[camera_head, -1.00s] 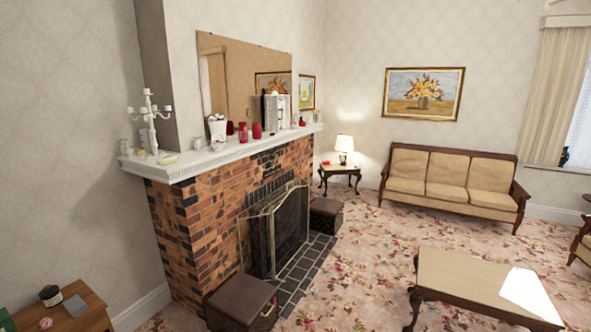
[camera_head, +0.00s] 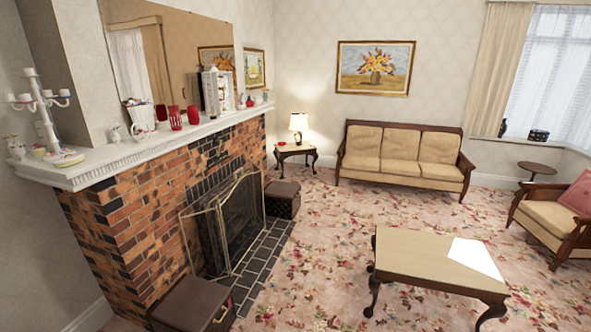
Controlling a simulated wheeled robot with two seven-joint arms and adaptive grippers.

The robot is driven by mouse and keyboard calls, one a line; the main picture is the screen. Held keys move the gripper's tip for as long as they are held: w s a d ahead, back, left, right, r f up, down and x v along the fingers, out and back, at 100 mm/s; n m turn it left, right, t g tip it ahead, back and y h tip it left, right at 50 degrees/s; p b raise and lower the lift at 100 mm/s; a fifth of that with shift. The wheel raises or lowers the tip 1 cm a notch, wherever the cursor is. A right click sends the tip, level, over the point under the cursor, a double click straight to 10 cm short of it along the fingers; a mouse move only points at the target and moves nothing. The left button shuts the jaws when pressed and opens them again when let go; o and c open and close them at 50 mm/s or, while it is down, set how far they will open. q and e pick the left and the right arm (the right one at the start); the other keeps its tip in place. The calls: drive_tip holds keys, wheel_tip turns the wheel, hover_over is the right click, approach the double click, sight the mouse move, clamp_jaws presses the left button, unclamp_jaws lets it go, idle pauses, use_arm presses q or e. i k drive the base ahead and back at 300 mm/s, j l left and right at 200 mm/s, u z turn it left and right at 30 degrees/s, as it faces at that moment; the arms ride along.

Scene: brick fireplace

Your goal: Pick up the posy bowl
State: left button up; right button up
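I cannot tell for sure which thing is the posy bowl. Small ornaments (camera_head: 38,150) stand at the near left end of the white mantel shelf (camera_head: 110,158), too small to make out. A flat pale dish (camera_head: 64,159) lies beside them. A small red thing (camera_head: 283,143) sits on the lamp table by the far wall. A dark round pot (camera_head: 538,135) stands on the window sill at the right. Neither of my grippers shows in this view.
The brick fireplace (camera_head: 150,205) with its screen (camera_head: 222,225) fills the left. A coffee table (camera_head: 405,252) is at the right, a sofa (camera_head: 400,160) behind. Flowered carpet (camera_head: 310,260) between them is clear.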

sight(240, 105)
drive_tip(key=i+l+z, duration=0.1)
drive_tip(key=i+z, duration=0.2)
drive_tip(key=i, duration=0.5)
drive_tip(key=i+l+u, duration=0.1)
drive_tip(key=i+u, duration=0.15)
drive_tip(key=i, duration=0.6)
drive_tip(key=i+u, duration=0.3)
drive_tip(key=i, duration=1.45)
drive_tip(key=i+l+u, duration=0.15)
drive_tip(key=i, duration=0.25)
drive_tip(key=i+l+u, duration=0.15)
drive_tip(key=i, duration=0.25)
drive_tip(key=i+l+u, duration=0.9)
drive_tip(key=l, duration=0.15)
drive_tip(key=l+u, duration=0.15)
drive_tip(key=l, duration=0.25)
drive_tip(key=l+u, duration=0.2)
drive_tip(key=l, duration=0.2)
drive_tip(key=l+u, duration=0.2)
drive_tip(key=l, duration=1.05)
